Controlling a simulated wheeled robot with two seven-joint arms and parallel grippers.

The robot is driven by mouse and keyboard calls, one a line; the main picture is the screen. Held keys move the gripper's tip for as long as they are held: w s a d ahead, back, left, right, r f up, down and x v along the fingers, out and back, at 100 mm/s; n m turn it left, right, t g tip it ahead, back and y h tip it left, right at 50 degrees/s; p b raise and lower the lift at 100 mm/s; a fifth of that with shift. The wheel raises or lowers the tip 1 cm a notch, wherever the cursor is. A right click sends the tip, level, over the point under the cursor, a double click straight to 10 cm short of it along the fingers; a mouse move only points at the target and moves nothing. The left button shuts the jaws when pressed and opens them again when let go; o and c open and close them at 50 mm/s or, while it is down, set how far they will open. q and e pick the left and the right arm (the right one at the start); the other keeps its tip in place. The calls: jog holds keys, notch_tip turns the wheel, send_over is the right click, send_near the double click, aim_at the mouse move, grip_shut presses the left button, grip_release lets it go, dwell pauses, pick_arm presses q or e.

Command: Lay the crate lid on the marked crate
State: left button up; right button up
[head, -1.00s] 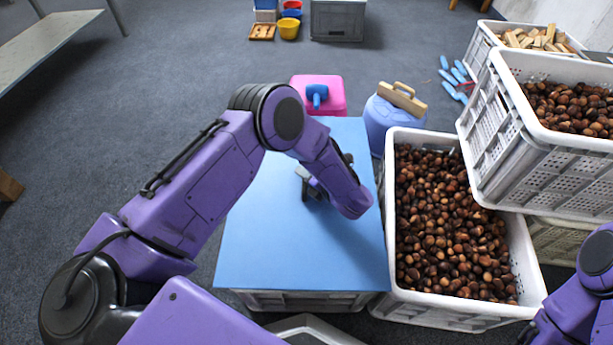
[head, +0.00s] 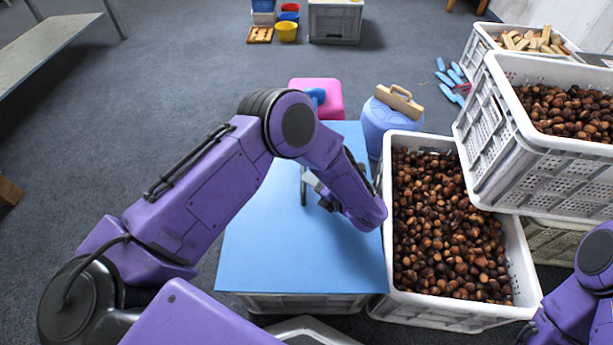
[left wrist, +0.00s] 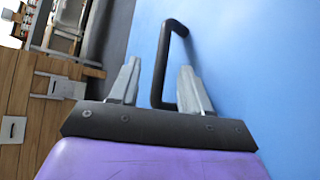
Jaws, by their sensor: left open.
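The blue crate lid (head: 270,250) lies flat over a white crate (head: 305,303), of which only the near side shows below the lid's front edge. I see no mark on that crate. A black bar handle (left wrist: 165,50) stands up from the lid. My left gripper (head: 314,186) is low over the lid, partly hidden by my own forearm. In the left wrist view its two grey fingers (left wrist: 160,75) are apart, with the handle between them and gaps showing on both sides. My right arm enters at the lower right; its gripper is out of frame.
A white crate full of chestnuts (head: 388,215) stands close against the lid's right side. Another chestnut crate (head: 505,160) is stacked higher at the right. A pink box (head: 333,103) and a blue jug (head: 376,120) stand behind the lid. The floor at left is clear.

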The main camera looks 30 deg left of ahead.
pick_arm(q)
jog(key=p+v, duration=0.1)
jog(key=v, duration=0.6)
